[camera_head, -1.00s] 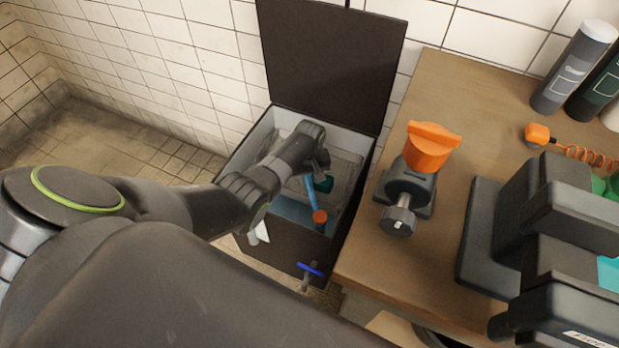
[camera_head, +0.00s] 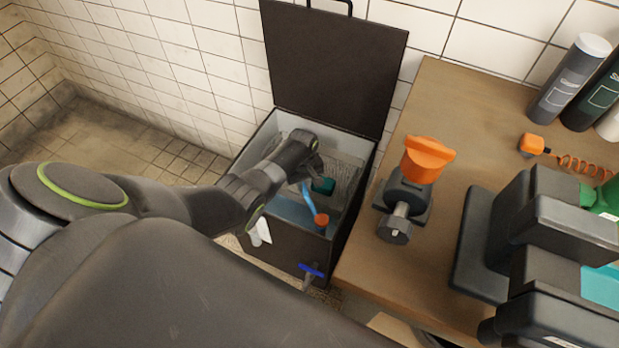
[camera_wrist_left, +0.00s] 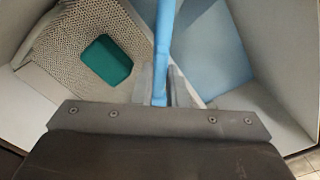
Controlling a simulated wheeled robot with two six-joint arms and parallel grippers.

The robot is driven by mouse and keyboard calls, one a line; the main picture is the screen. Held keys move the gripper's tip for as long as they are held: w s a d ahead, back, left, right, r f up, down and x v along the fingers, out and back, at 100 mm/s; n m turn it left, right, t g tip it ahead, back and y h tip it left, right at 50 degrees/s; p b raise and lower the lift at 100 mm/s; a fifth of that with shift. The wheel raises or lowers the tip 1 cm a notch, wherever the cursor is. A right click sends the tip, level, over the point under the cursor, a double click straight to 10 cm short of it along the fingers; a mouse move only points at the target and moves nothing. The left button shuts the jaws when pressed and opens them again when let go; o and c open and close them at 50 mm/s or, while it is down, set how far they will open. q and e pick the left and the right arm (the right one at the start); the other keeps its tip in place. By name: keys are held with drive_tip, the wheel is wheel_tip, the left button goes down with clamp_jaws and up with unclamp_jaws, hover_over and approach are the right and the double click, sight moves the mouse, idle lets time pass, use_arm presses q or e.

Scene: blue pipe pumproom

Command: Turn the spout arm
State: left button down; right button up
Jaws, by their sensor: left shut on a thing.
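The spout arm (camera_head: 308,196) is a light blue bar with an orange end, inside an open dark box (camera_head: 287,248) with pale inner walls. My left gripper (camera_head: 308,172) reaches down into the box, its fingers partly hidden by the wrist in the head view. In the left wrist view the blue bar of the spout arm (camera_wrist_left: 164,45) runs between the two grey fingers (camera_wrist_left: 158,90), which are shut on it. My right gripper is not in view.
The box's dark lid (camera_head: 335,65) stands open at the back. A teal block (camera_head: 324,186) lies inside. A blue-handled tap (camera_head: 311,269) is on the box front. The wooden bench (camera_head: 440,130) to the right holds an orange-topped valve (camera_head: 427,158) and grey bottles (camera_head: 570,78).

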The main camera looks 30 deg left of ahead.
use_arm(q)
drive_tip(key=s+a+n+p, duration=0.2)
drive_tip(key=s+n+p, duration=0.6)
drive_tip(key=s, duration=0.1)
drive_tip(key=shift+a+p, duration=0.35)
drive_tip(key=shift+f, duration=0.1)
drive_tip(key=c, duration=1.8)
unclamp_jaws()
drive_tip(key=shift+c, duration=0.2)
drive_tip(key=o, duration=0.4)
